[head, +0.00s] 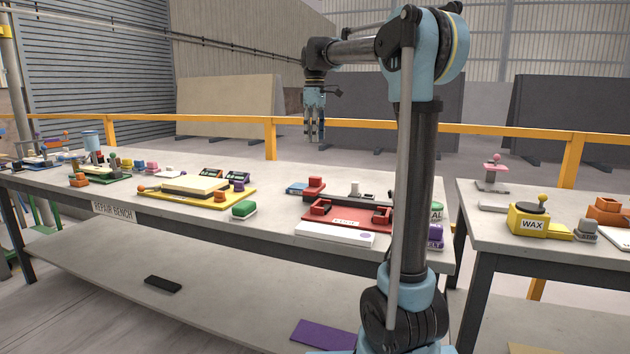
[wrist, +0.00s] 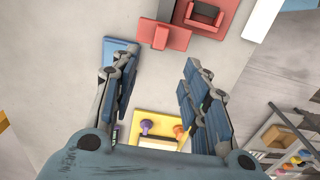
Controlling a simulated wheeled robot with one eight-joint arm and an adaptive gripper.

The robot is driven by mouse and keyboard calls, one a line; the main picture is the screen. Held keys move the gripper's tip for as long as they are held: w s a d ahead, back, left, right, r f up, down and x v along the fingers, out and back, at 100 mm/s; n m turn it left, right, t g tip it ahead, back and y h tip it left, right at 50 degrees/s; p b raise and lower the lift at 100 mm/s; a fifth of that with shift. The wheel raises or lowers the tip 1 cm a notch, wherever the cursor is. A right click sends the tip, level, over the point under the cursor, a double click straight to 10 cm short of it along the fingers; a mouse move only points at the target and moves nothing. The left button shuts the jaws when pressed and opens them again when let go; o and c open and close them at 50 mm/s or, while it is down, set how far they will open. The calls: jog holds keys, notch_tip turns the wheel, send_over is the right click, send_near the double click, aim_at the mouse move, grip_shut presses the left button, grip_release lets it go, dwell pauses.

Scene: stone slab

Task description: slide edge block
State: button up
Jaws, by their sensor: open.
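My gripper (head: 314,132) hangs from the raised arm, fingers down, high above the bench. In the wrist view it is open (wrist: 158,68), with bare bench top between its fingers. No block is marked as the edge block, so I cannot tell which one it is. A red block (head: 315,183) stands beside a blue plate (head: 297,188) on the long bench; in the wrist view the red block (wrist: 160,37) and blue plate (wrist: 112,48) lie beyond the fingertips. A beige slab (head: 195,187) lies on a yellow tray (head: 233,200); the slab is mostly hidden in the wrist view.
A red fixture (head: 350,217) and white bar (head: 334,234) lie at the bench's right front. A yellow WAX box (head: 528,221) stands on the right bench. Grey bench top (head: 262,180) is free between the tray and red block.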

aim_at(315, 178)
notch_tip(315, 178, down, 16)
jog(key=shift+d+f, duration=0.1)
jog(key=shift+f, duration=0.1)
dwell(0.4)
grip_shut()
